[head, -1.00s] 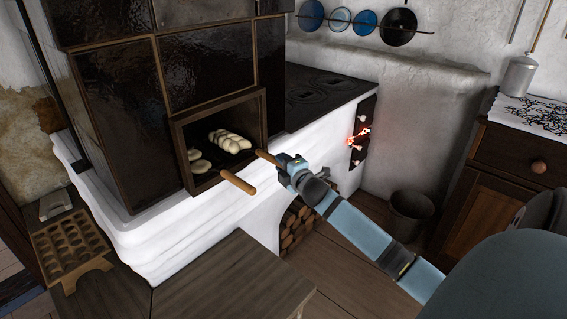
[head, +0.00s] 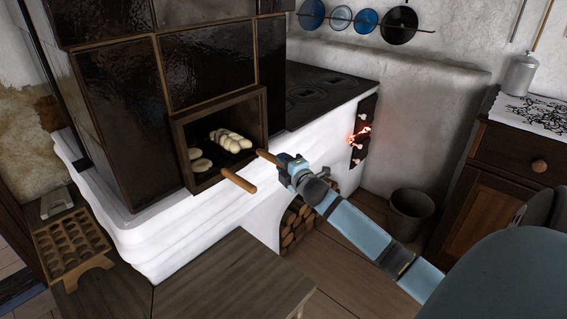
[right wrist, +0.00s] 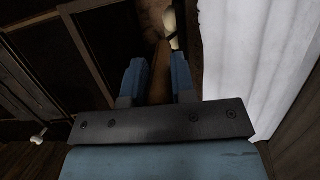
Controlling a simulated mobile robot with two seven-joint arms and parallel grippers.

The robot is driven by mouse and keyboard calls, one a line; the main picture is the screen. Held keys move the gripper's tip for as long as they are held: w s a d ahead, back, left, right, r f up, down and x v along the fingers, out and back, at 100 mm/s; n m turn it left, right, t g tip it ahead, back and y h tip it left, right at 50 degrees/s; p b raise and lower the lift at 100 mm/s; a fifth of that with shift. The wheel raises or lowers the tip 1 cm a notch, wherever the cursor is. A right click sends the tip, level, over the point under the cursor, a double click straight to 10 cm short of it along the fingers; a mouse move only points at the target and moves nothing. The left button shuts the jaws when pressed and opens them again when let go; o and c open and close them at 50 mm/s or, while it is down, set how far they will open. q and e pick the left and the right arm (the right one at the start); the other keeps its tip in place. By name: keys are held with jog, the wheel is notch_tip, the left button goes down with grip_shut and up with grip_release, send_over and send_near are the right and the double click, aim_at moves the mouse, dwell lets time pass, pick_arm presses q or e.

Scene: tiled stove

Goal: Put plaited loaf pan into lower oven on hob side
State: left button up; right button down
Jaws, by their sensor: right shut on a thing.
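The plaited loaf (head: 232,141) lies inside the open oven (head: 176,150) in the tiled stove, next to the hob. Its dark pan is hard to make out against the dark oven. A wooden handle (head: 267,157) sticks out of the opening on the hob side. My right gripper (head: 281,162) is shut on this handle, just outside the opening. In the right wrist view, the handle (right wrist: 161,68) runs between the two blue fingers. My left gripper is not in view.
Pale round loaves (head: 200,163) lie left of the plait. A second wooden handle (head: 238,181) sticks out below them. The hob (head: 325,91) is at the right, with glowing embers (head: 361,134) at its end. A wooden table (head: 235,285) stands in front.

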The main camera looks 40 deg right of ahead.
jog(key=c, duration=0.9)
grip_release()
jog(key=shift+o, duration=0.2)
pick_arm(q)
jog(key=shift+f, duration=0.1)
pick_arm(e)
jog(key=shift+f, duration=0.1)
pick_arm(q)
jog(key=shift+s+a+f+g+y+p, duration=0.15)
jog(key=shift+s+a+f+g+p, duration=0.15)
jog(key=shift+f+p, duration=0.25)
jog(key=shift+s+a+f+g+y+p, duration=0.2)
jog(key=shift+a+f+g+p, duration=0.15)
jog(key=shift+p, duration=0.25)
pick_arm(e)
jog(key=s+a, duration=0.2)
jog(key=s, duration=1.1)
jog(key=shift+s+a, duration=0.25)
jog(key=shift+s, duration=0.05)
